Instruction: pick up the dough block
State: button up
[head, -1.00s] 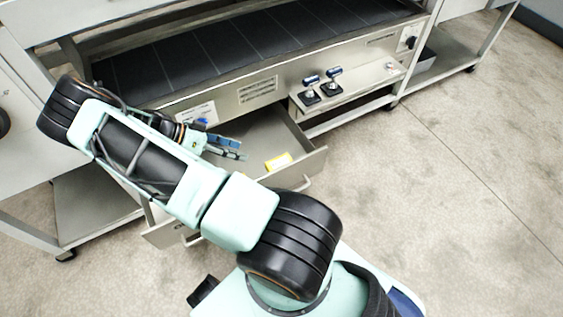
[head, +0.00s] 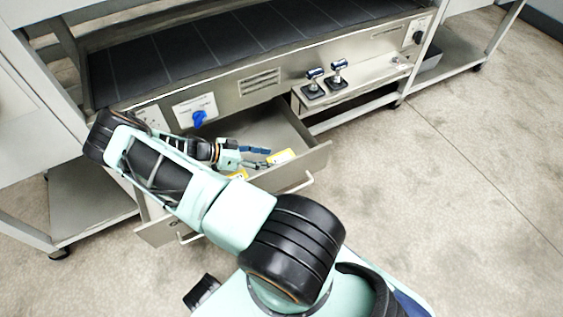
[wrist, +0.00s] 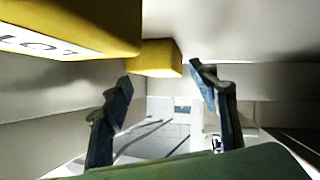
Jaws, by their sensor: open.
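Two yellow blocks lie in the open drawer; I take them as dough blocks but cannot tell which one is meant. In the head view one yellow block (head: 281,157), with a pale top, is just beyond my gripper's fingertips, and another yellow block (head: 238,174) is partly hidden by my arm. My gripper (head: 264,157) is inside the drawer, open and empty. In the wrist view a large labelled yellow block (wrist: 75,28) is close at upper left, and a smaller-looking yellow block (wrist: 155,58) shows ahead, near the gap between the fingertips (wrist: 160,77).
The drawer (head: 318,160) has raised walls close around my gripper. Above it is the sheeter's front panel with a blue knob (head: 198,118) and a shelf (head: 350,85) with two blue-topped levers. The floor to the right is clear.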

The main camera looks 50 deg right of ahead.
aim_at(277, 159)
jog(key=b+x, duration=0.1)
jog(key=x, duration=0.3)
jog(key=shift+s, duration=0.1)
jog(key=shift+c, duration=0.3)
jog(key=c, duration=1)
jog(key=shift+r, duration=0.15)
